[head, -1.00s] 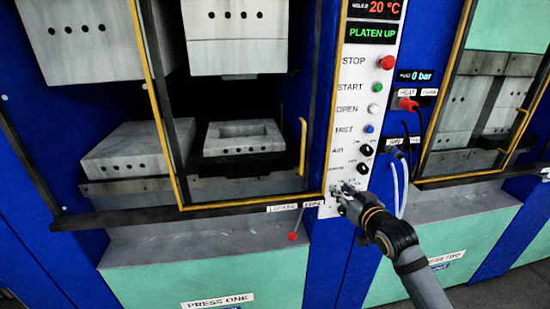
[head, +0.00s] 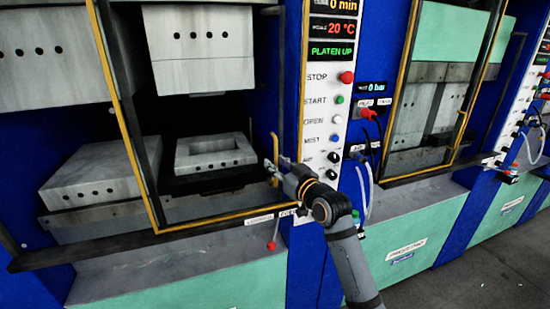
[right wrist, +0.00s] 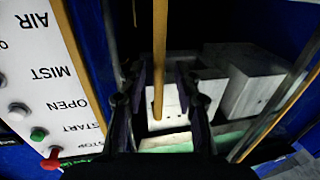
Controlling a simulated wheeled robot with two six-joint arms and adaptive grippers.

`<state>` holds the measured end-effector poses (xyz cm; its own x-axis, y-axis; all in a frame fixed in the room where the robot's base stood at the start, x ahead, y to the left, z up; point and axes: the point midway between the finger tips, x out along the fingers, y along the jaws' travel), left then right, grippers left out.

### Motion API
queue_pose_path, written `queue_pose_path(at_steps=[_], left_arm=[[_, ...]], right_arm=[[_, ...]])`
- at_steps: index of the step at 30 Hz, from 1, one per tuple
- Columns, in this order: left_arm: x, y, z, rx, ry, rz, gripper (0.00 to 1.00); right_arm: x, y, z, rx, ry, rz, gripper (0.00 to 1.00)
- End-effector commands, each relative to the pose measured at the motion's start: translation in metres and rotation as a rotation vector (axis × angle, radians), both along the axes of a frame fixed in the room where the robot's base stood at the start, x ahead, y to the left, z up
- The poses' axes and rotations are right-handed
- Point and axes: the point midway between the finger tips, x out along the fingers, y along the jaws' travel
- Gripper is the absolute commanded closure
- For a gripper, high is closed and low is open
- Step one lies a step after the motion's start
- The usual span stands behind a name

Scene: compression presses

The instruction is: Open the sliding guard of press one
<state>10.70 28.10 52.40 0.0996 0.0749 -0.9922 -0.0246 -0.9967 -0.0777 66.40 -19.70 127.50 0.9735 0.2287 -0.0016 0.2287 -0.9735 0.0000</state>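The sliding guard (head: 123,112) of press one is a yellow and dark frame across the press opening. Its upright yellow handle (head: 274,150) is at the guard's right side, and it also shows in the right wrist view (right wrist: 159,60). My right gripper (head: 277,168) is at the lower part of the handle. In the right wrist view its two fingers (right wrist: 160,88) are apart, one on each side of the bar, with gaps visible on both sides. I cannot tell how deep the bar sits between them. My left gripper is not in view.
The white control panel (head: 322,110) with buttons stands right of the guard; its display reads PLATEN UP. A lever with a red knob (head: 271,245) hangs below the guard's lower rail. Mold blocks (head: 213,153) sit inside. Press two (head: 420,120), with cables, is to the right.

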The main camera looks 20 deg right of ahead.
Motion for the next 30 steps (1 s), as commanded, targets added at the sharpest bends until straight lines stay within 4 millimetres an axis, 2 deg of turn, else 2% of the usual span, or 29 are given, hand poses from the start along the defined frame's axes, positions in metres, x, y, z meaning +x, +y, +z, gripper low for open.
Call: queue_pose_path(at_steps=[4,12,13,20,30], left_arm=[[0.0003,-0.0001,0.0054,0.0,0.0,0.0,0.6],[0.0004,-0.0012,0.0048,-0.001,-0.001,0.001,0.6],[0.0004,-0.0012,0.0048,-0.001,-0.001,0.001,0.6],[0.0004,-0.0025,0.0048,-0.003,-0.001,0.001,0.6],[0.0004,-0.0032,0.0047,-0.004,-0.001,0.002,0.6]], right_arm=[[0.0126,0.0033,0.0009,0.001,0.0,0.0,0.68],[0.0149,0.0036,-0.0007,-0.002,0.0,0.0,0.68],[0.0149,0.0036,-0.0007,-0.001,0.0,0.0,0.69],[0.0147,0.0035,-0.0007,-0.001,0.0,0.0,1.0],[0.0146,0.0033,-0.0006,-0.001,0.0,0.0,1.0]])
